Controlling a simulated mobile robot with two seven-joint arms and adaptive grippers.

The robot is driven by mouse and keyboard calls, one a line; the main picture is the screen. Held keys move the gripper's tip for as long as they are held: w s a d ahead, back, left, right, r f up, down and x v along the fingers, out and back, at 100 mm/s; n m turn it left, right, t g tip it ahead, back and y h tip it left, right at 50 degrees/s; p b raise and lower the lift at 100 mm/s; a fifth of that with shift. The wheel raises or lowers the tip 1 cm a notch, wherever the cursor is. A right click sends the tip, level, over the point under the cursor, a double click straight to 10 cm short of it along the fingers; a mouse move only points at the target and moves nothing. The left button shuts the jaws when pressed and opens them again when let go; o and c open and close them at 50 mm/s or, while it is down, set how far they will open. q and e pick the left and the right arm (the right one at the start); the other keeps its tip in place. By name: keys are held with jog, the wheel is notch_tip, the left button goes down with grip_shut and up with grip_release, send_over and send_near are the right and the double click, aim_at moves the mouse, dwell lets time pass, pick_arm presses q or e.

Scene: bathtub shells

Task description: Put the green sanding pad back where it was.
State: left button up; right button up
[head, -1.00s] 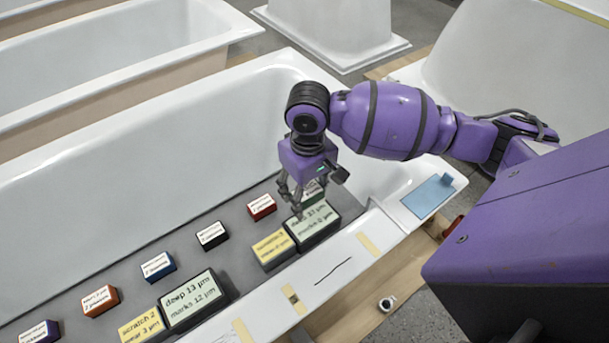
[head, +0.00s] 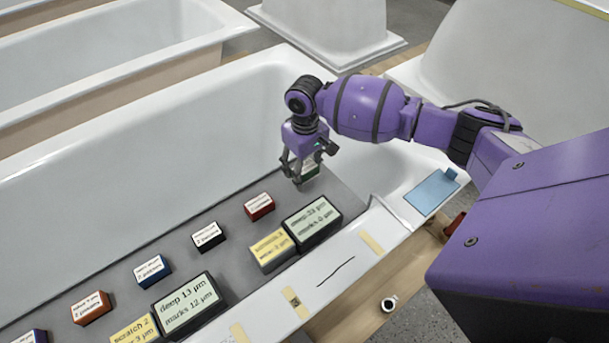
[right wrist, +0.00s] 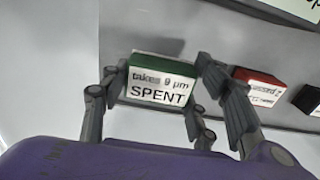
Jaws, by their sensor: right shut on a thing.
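The green sanding pad (head: 311,171) is between the fingers of my right gripper (head: 299,180), which is shut on it. In the right wrist view the pad (right wrist: 160,78) shows a green edge and a white label reading "takes 9 µm SPENT", with a finger on either side. In the head view it is at the far right end of the row of pads, over the grey mat (head: 235,205). I cannot tell exactly how high it is above the mat. My left gripper is not in view.
A red pad (head: 259,206), a black pad (head: 208,236), a blue pad (head: 154,269) and more pads line the mat. Green-labelled (head: 312,221) and yellow-labelled (head: 270,250) blocks stand nearer the tub rim (head: 345,262). A blue clipboard-like sheet (head: 430,193) lies on the rim at right.

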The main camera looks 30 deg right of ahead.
aim_at(305, 176)
notch_tip(305, 176, down, 3)
jog(key=shift+f, duration=0.1)
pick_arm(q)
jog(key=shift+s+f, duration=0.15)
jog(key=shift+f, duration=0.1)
pick_arm(e)
jog(key=shift+f, duration=0.1)
jog(key=o, duration=0.9)
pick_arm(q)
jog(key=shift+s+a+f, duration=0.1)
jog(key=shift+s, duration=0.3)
pick_arm(e)
jog(key=o, duration=0.3)
